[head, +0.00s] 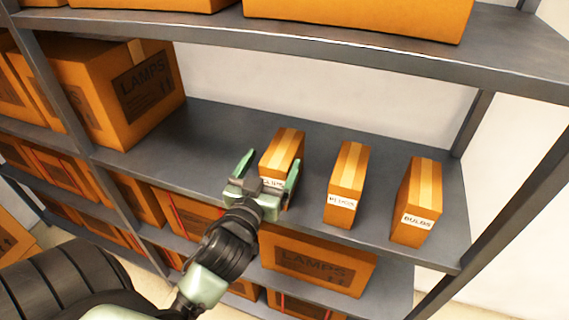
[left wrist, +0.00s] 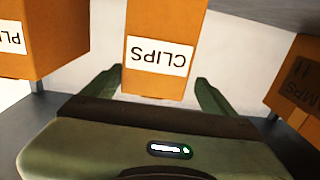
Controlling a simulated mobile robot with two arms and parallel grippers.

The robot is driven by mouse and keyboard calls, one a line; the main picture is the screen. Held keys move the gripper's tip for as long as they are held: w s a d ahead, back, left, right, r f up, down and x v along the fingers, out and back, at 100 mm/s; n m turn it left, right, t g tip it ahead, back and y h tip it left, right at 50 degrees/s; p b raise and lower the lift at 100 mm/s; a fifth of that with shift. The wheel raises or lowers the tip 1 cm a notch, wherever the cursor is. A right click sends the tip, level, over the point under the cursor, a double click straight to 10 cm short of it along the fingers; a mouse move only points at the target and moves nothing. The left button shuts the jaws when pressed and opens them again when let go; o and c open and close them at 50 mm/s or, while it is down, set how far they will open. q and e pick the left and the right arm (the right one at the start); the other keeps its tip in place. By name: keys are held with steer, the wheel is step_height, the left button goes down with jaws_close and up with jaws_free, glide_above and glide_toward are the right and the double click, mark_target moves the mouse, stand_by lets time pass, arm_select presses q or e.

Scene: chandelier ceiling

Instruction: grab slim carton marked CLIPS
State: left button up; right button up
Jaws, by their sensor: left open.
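The slim orange carton marked CLIPS (head: 285,145) stands upright on the middle shelf, the leftmost of three slim cartons. Its label is partly hidden by my left gripper in the head view. In the left wrist view the CLIPS carton (left wrist: 163,25) is upside down, its label fully readable. My left gripper (head: 272,159) is open at the front of this carton. In the left wrist view the fingers of the left gripper (left wrist: 160,75) show on either side of the carton's near end, with gaps on both sides. My right gripper is not in view.
A carton that seems marked PLUGS (head: 347,185) stands just right, and one marked BULBS (head: 417,200) farther right. A large LAMPS box (head: 115,90) is at the left. The grey shelf (head: 215,125) is bare between it and the CLIPS carton. Another shelf board (head: 330,50) runs above.

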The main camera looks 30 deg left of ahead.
mark_target(283, 147)
arm_select(q)
steer(key=shift+w+r, duration=0.2)
steer(key=shift+w, duration=0.35)
steer(key=x, duration=0.1)
steer(key=p+x, duration=0.1)
steer(key=x, duration=0.1)
steer(key=p+x, duration=0.1)
steer(key=shift+w+d+f, duration=0.1)
steer(key=shift+w+d, duration=0.15)
steer(key=shift+w, duration=0.05)
steer(key=shift+w+a+f, duration=0.1)
steer(key=shift+w+f, duration=0.1)
steer(key=shift+s, duration=0.1)
steer(key=c, duration=1.8)
steer(key=shift+r, duration=0.15)
jaws_close()
